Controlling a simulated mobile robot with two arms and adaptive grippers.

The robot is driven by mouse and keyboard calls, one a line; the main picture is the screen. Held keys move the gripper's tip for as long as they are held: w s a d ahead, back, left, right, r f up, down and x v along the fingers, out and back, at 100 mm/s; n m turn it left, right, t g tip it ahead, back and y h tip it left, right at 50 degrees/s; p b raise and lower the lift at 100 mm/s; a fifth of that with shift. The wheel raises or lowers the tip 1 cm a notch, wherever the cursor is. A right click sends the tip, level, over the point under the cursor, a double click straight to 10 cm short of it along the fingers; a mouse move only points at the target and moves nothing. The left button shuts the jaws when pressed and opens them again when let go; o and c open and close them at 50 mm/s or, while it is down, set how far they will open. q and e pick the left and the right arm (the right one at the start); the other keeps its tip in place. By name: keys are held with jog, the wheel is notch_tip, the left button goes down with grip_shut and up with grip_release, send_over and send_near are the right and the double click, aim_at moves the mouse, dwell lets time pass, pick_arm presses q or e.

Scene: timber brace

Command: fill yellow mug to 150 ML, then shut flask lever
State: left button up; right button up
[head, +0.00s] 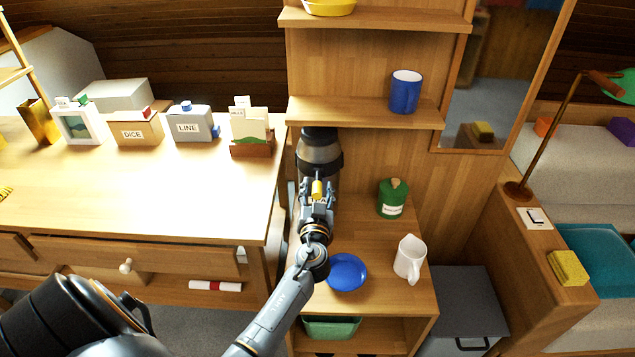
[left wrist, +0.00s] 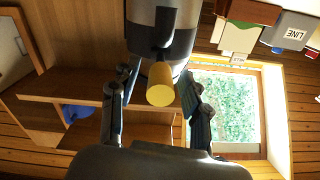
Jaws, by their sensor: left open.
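The flask (head: 320,150) is a grey and black cylinder standing at the shelf unit, behind my left gripper. Its body also shows at the top of the left wrist view (left wrist: 170,22). A yellow knob on a short dark stem, which looks like the flask lever (left wrist: 160,85), sticks out from it toward my wrist; it also shows in the head view (head: 317,188). My left gripper (head: 317,190) is open, with one finger on each side of the knob. I cannot tell whether they touch it. I see no yellow mug for certain. My right gripper is out of view.
A blue mug (head: 406,92) is on the shelf above; a yellow dish (head: 330,6) sits higher. Labelled boxes line the desk (head: 190,220) at left.

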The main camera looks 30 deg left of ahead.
pick_arm(q)
jog(key=shift+x, duration=0.8)
grip_shut()
jog(key=shift+r+p, duration=0.2)
jog(key=shift+p, duration=0.25)
jog(key=g+p, duration=0.1)
jog(key=p, duration=0.2)
jog(key=shift+r, duration=0.4)
jog(key=shift+f+p, duration=0.15)
jog(key=shift+p, duration=0.45)
jog(key=shift+f, duration=0.1)
